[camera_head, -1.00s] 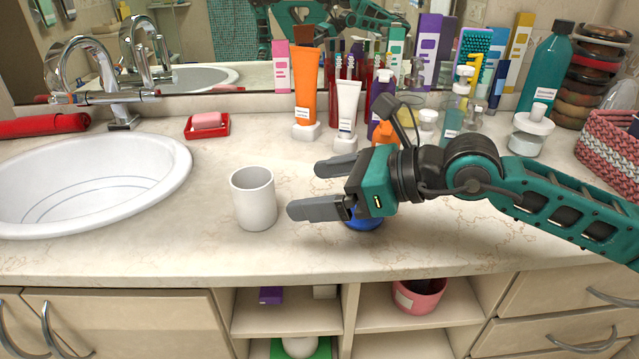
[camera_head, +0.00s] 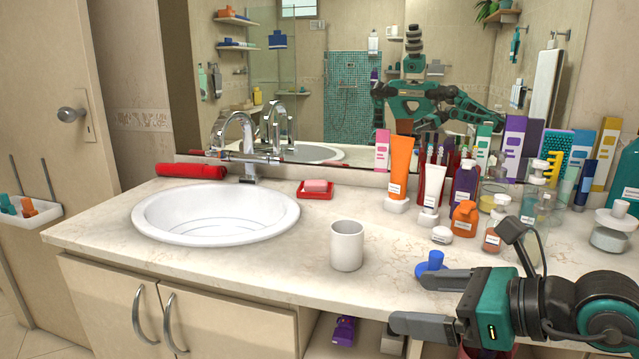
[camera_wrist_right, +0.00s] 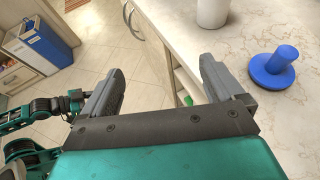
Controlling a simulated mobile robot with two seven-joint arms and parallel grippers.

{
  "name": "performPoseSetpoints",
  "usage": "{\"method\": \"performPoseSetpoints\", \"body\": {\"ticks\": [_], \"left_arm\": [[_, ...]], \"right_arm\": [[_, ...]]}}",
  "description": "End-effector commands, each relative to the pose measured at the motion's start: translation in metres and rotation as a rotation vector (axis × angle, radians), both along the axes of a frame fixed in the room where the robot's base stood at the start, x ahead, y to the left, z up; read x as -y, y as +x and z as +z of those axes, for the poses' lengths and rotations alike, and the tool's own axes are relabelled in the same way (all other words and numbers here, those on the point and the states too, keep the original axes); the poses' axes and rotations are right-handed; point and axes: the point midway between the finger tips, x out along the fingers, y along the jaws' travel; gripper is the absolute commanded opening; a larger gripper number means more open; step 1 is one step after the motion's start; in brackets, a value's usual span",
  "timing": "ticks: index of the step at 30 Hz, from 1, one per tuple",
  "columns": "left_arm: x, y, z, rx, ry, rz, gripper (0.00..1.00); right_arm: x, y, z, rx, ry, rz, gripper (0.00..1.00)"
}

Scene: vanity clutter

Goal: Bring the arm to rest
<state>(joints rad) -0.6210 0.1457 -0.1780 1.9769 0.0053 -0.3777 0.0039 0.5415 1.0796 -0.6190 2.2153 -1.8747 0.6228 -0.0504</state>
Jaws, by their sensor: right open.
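My right gripper (camera_head: 432,302) is open and empty. In the head view it is at the lower right, by the counter's front edge, with its fingers pointing left. In the right wrist view its two fingers (camera_wrist_right: 158,88) stand wide apart, with floor and the cabinet front between them. A blue knobbed piece (camera_head: 433,264) stands on the counter just beyond the upper finger, and it also shows in the right wrist view (camera_wrist_right: 272,68). A white cup (camera_head: 347,246) stands upright on the counter, left of the gripper. My left gripper is not clearly in view.
The counter (camera_head: 290,262) holds a round sink (camera_head: 215,215) at left and a red soap dish (camera_head: 316,194) behind. Bottles and tubes, including an orange tube (camera_head: 400,168), crowd the back right. A mirror stands behind. Open floor (camera_wrist_right: 145,55) lies before the cabinets.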

Motion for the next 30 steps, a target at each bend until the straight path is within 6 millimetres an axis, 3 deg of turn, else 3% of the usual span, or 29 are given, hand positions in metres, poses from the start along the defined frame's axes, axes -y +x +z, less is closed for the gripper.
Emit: {"method": "performPoseSetpoints", "body": {"ticks": [3,7,11,14,17,20,23,27,28,30], "left_arm": [[0.0,-0.002,0.003,-0.004,0.0,-0.001,0.43],[0.0,0.001,0.009,0.006,0.001,0.0,0.43],[-0.001,0.006,0.017,0.024,0.002,0.001,0.43],[-0.002,0.006,0.02,0.022,0.004,0.002,0.43],[-0.004,0.003,0.019,0.013,0.008,0.005,0.43],[-0.006,0.001,0.019,0.005,0.012,0.007,0.43],[-0.008,-0.001,0.022,0.004,0.015,0.01,0.43],[-0.01,-0.001,0.025,0.006,0.018,0.013,0.43],[-0.01,-0.002,0.026,0.007,0.017,0.013,0.43],[-0.01,-0.002,0.026,0.008,0.016,0.013,0.43]], "right_arm": [[-0.026,-0.012,-0.004,-0.151,0.24,0.022,0.95],[-0.045,-0.02,-0.002,-0.34,0.548,0.005,0.95],[-0.051,-0.019,-0.003,-0.564,0.912,-0.073,0.95],[-0.041,-0.012,-0.016,-0.761,1.228,-0.195,0.95],[-0.021,-0.006,-0.046,-0.956,1.543,-0.372,0.95],[0.002,-0.009,-0.095,-1.145,1.843,-0.599,0.95],[0.023,-0.03,-0.157,-1.317,2.118,-0.875,0.95],[0.037,-0.078,-0.232,-1.49,2.402,-1.243,0.95],[0.037,-0.088,-0.244,1.499,-2.42,1.291,0.95],[0.038,-0.108,-0.265,1.418,-2.293,1.3,0.95]]}}
